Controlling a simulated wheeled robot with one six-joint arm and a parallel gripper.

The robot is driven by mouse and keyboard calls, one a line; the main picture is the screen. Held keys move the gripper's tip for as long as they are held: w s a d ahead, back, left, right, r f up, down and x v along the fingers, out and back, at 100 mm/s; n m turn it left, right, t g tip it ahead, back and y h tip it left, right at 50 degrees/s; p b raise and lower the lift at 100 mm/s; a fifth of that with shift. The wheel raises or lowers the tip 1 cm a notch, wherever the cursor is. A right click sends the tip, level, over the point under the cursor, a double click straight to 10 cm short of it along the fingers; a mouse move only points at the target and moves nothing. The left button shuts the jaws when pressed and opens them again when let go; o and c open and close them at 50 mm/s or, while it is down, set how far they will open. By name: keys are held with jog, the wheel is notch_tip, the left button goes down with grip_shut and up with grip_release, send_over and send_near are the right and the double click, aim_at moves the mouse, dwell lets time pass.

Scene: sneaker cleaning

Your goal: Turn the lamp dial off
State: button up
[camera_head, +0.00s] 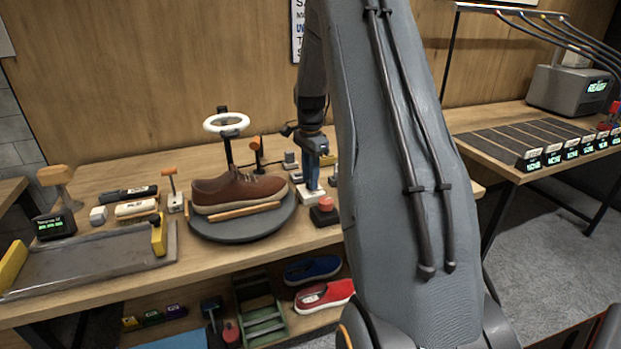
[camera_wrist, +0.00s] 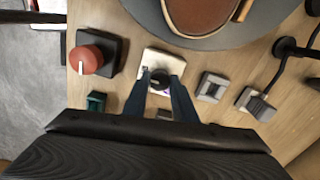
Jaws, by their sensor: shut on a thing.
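My gripper (camera_head: 312,184) points straight down at the workbench, right of the brown shoe (camera_head: 240,189). In the wrist view my gripper (camera_wrist: 161,76) has its two fingers closed around a small dark lamp dial (camera_wrist: 159,82). The dial has a white mark and sits on a white base plate (camera_wrist: 164,60); the fingers and arm hide part of it. In the head view the base plate (camera_head: 309,195) shows below the fingers, but the dial is hidden. The white ring lamp (camera_head: 226,124) stands on a dark post behind the shoe.
A red knob (camera_wrist: 86,60) on a dark block stands close beside the dial. A grey switch (camera_wrist: 213,87) and another small block (camera_wrist: 255,104) lie on its other side. The shoe rests on a round dark turntable (camera_head: 220,230). A metal tray (camera_head: 100,262) is at left.

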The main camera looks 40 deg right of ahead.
dwell(0.5)
jog(key=o, duration=1)
jog(key=shift+o, duration=0.2)
jog(key=shift+r+b, duration=0.95)
jog(key=shift+r, duration=3)
